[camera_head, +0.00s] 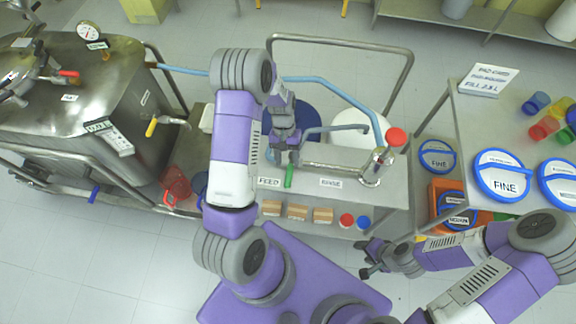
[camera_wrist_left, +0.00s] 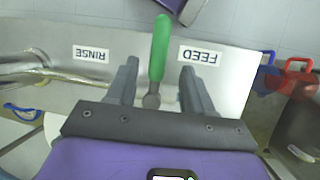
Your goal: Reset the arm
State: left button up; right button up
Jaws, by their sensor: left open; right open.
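My left gripper (camera_head: 284,158) is over the trolley top at the green-handled valve lever (camera_head: 289,176), near the FEED label. In the left wrist view the open jaws of my left gripper (camera_wrist_left: 157,92) stand on either side of the lower part of the green handle (camera_wrist_left: 159,48), with gaps on both sides. My right gripper (camera_head: 368,260) hangs low at the right of the trolley, apart from everything, with its jaws open and empty.
A steel reactor (camera_head: 130,95) with a yellow-handled tap stands at the left. A table with blue-lidded FINE tubs (camera_head: 502,175) stands at the right.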

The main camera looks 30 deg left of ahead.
pick_arm(q)
jog(key=v, duration=0.2)
jog(key=shift+a+r, duration=0.1)
jog(key=shift+r, duration=0.2)
pick_arm(e)
jog(key=shift+r, duration=0.1)
pick_arm(q)
jog(key=shift+w+f, duration=0.1)
jog(key=shift+w, duration=0.05)
